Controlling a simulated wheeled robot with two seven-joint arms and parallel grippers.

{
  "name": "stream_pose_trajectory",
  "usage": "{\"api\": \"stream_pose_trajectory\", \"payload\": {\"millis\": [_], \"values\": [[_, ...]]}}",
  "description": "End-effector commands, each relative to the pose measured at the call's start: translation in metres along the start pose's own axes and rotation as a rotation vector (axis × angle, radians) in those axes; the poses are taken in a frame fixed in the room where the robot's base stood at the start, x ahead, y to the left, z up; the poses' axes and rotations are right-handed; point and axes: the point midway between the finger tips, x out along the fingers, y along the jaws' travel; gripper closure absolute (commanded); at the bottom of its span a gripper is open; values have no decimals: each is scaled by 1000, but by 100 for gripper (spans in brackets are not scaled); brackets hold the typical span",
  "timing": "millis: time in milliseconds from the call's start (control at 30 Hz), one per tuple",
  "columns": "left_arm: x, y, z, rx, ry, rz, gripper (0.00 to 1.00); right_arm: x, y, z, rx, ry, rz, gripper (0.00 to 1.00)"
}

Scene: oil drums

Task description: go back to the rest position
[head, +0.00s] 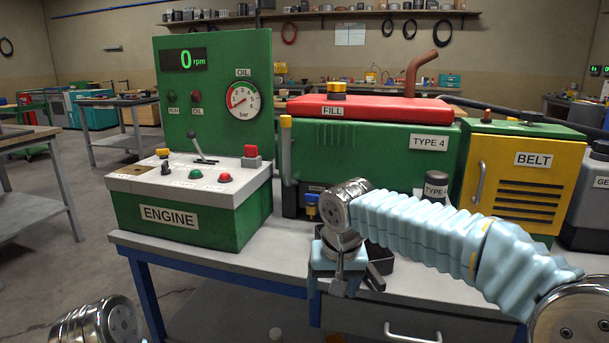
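My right arm comes in from the right, and my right gripper (346,284) points down over the front edge of the workbench (285,262). The view does not show clearly whether its fingers are apart or closed, and I see nothing plainly held in it. My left gripper is out of view; only a metal joint of my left arm shows at the bottom left.
An engine panel (190,205) reading 0 rpm stands on the bench's left. A green engine with a red FILL cover (355,108) and a yellow BELT cabinet (525,180) stand behind my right arm. A dark tray (402,270) lies beside the gripper.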

Motion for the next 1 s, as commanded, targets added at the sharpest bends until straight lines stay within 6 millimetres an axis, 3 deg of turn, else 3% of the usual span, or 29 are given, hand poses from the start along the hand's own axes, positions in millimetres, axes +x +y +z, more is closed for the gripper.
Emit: {"api": "stream_pose_trajectory", "payload": {"millis": [33,133,200,300,433,500,600,700,800,1000], "values": [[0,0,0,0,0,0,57,44,1,7,-18,-43,-23,26],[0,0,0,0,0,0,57,130,2,30,-42,-102,-103,26],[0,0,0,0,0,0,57,187,6,56,-39,-137,-162,26],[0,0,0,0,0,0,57,259,15,106,-6,-176,-243,26],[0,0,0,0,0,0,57,328,31,188,81,-203,-312,26],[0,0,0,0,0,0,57,349,40,230,132,-208,-324,26],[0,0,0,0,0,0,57,364,51,278,189,-207,-318,26],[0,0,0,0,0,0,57,369,58,307,222,-203,-305,26],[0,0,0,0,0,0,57,369,61,319,235,-199,-296,26],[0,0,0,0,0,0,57,370,62,319,235,-196,-295,26]]}}
